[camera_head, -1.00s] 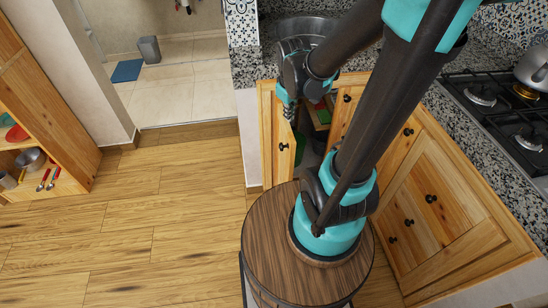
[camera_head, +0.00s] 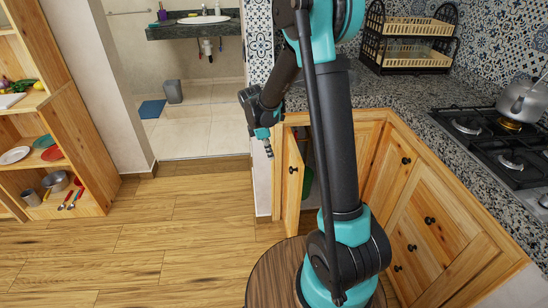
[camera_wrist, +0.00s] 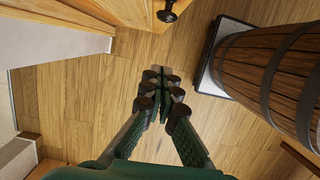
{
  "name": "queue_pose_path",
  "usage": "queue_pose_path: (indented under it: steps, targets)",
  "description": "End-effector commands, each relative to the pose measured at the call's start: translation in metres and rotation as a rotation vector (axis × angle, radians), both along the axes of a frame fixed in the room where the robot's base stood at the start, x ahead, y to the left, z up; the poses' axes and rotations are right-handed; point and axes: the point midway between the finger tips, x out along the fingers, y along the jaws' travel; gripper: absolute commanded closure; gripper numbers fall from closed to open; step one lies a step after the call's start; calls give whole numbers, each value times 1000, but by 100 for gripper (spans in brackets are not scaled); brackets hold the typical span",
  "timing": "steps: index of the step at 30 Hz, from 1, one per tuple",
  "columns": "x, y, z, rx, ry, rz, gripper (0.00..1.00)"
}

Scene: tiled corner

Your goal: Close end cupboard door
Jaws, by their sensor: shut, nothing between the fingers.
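The end cupboard door (camera_head: 292,184) stands partly open at the left end of the counter units, with a dark gap to its right. Its black knob (camera_head: 292,170) faces the room. My gripper (camera_head: 268,154) is shut and empty, just left of the door's upper part in the head view; I see no clear contact. In the wrist view, the shut fingers (camera_wrist: 161,74) point over the floor. The black knob (camera_wrist: 167,15) and a pale wooden door edge (camera_wrist: 128,10) show at the top, beyond the fingertips. Most of the cupboard's inside is hidden.
The granite counter (camera_head: 400,105) carries a gas hob (camera_head: 490,130) with a kettle (camera_head: 522,102), and a rack (camera_head: 408,45). Wooden shelves (camera_head: 70,110) stand at the left. The wooden floor (camera_head: 180,215) left of the door is clear. My round base is close to the cupboards.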

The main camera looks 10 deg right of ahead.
Motion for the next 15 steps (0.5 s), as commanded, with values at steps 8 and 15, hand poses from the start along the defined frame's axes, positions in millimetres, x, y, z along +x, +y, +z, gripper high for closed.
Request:
queue_pose_path:
  steps: [8,15]
  targets:
    - [1,-14,-53,0,-2,-3,100]
    - [0,-37,-75,0,-1,-6,100]
